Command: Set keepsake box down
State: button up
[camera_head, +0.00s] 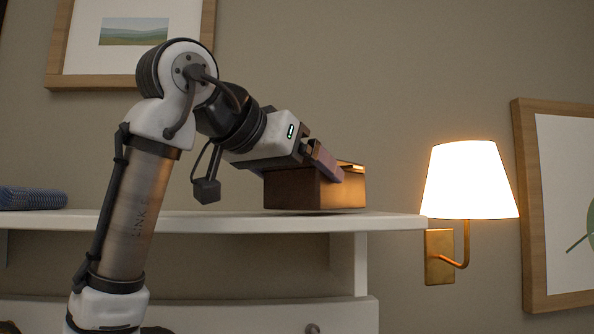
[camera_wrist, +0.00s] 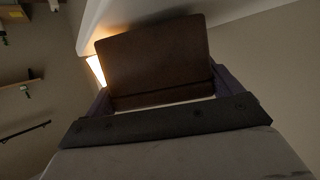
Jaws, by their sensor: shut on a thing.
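The keepsake box (camera_head: 290,190) is a brown box with a brass-coloured strip near its top, at the centre right in the head view. Its underside is just at or slightly above the white shelf top (camera_head: 240,222); I cannot tell whether it touches. My gripper (camera_head: 325,163) reaches in from the upper left and is shut on the box. In the wrist view the brown box (camera_wrist: 155,60) fills the space between the fingers of my gripper (camera_wrist: 165,98). The box's far side is hidden.
A lit wall lamp (camera_head: 468,180) with a brass bracket is just right of the shelf's right end. A blue patterned object (camera_head: 32,198) lies at the shelf's left. Framed pictures (camera_head: 530,200) hang on the wall. The shelf between the blue object and the box looks clear, partly behind my arm.

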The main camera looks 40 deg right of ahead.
jog(key=shift+f, duration=0.35)
jog(key=o, duration=1.3)
jog(key=shift+a+b, duration=0.1)
jog(key=shift+b, duration=0.2)
jog(key=b+v, duration=0.2)
jog(key=v, duration=1.1)
jog(key=shift+s+a+r, duration=0.1)
jog(key=shift+a, duration=0.25)
